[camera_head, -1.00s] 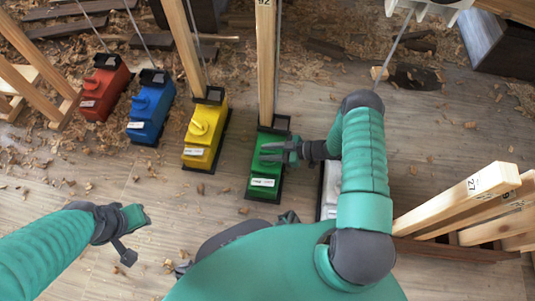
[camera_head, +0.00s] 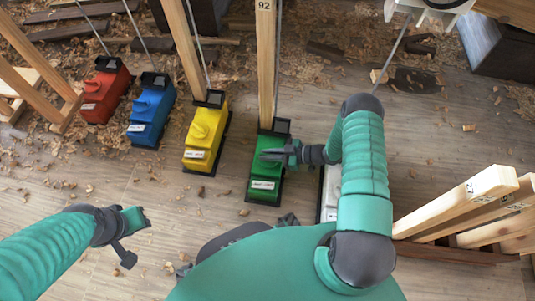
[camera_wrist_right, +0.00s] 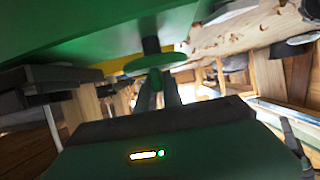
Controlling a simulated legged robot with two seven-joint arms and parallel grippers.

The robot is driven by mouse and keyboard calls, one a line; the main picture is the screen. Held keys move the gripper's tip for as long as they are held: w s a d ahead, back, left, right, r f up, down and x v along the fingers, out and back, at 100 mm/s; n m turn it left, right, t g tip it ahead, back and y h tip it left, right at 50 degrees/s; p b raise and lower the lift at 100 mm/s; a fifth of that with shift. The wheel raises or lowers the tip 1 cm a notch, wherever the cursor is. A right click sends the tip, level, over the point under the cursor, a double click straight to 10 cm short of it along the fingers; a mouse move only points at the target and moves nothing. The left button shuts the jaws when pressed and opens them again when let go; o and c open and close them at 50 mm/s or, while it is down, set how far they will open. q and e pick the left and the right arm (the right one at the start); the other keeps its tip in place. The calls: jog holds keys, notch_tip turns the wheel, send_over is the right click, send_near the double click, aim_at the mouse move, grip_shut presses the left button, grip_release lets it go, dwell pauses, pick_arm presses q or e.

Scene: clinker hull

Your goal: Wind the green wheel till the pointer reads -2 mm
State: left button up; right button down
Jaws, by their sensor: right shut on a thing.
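The green box (camera_head: 266,172) stands on the floor in the head view, at the foot of a wooden post, with a white label on its near end. My left gripper (camera_head: 132,235) hangs open and empty at the lower left, away from the boxes.
Yellow (camera_head: 205,130), blue (camera_head: 152,108) and red (camera_head: 105,88) boxes stand in a row to the left. A white box (camera_head: 330,190) is partly hidden by my right arm. Timber (camera_head: 465,205) lies at the right. Shavings litter the floor.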

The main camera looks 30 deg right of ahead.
jog(key=m+t+h+p, duration=0.1)
jog(key=m+h+p, duration=0.1)
jog(key=m+t+h+p, duration=0.1)
jog(key=m+h+p, duration=0.1)
jog(key=p, duration=0.1)
jog(key=m+t+h+p, duration=0.2)
jog(key=m+p, duration=0.1)
jog(key=shift+s+a+r+h, duration=0.1)
jog(key=shift+r+h, duration=0.15)
jog(key=shift+h, duration=0.05)
jog(key=m+h+p, duration=0.2)
jog(key=shift+f+t+h, duration=0.1)
jog(key=shift+t+h, duration=0.3)
jog(key=shift+f+m+h+p, duration=0.1)
jog(key=shift+m+h+p, duration=0.6)
jog(key=shift+m+h, duration=0.5)
jog(key=c, duration=1.5)
grip_release()
